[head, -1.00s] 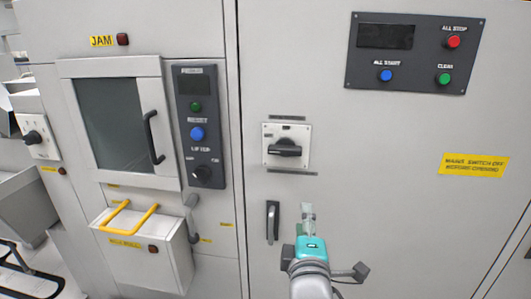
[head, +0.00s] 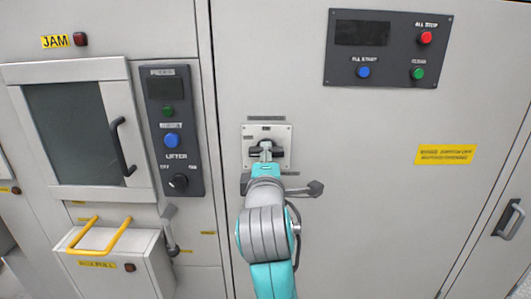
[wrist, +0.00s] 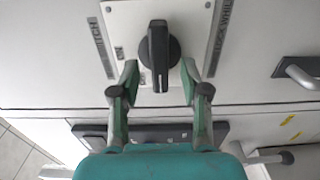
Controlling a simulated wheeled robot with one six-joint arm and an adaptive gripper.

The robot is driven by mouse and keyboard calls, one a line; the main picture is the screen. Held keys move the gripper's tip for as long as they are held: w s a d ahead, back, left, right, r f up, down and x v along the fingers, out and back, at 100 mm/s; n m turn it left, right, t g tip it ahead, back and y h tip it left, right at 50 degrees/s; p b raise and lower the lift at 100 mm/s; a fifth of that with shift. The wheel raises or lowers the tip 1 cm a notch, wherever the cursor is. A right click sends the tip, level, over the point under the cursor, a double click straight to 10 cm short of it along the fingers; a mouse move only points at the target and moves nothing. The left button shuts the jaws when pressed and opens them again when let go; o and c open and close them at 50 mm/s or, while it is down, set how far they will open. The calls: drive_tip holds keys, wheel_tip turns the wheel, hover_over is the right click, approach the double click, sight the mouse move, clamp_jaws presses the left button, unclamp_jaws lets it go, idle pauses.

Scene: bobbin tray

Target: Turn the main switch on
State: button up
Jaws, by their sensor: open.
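The main switch is a black rotary handle (head: 278,153) on a pale square plate (head: 284,133) on the cabinet door. The handle lay level across the plate in the earlier head view. My gripper (head: 265,151) is in front of it and hides its middle. In the wrist view, the handle (wrist: 158,52) runs up and down the picture, with the plate (wrist: 196,18) behind it. My open gripper (wrist: 160,75) has one finger on each side of the handle's lower end, with a gap on both sides. I cannot tell the exact depth of the fingertips.
A dark button panel (head: 345,66) is at the upper right, with a yellow label (head: 445,154) below it. A lifter panel (head: 175,100) and a windowed door (head: 70,130) are left. A yellow-handled box (head: 105,262) juts out at lower left. The cabinet face right of the switch is mostly flat and clear.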

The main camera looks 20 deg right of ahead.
drive_tip(key=shift+x, duration=1.85)
clamp_jaws()
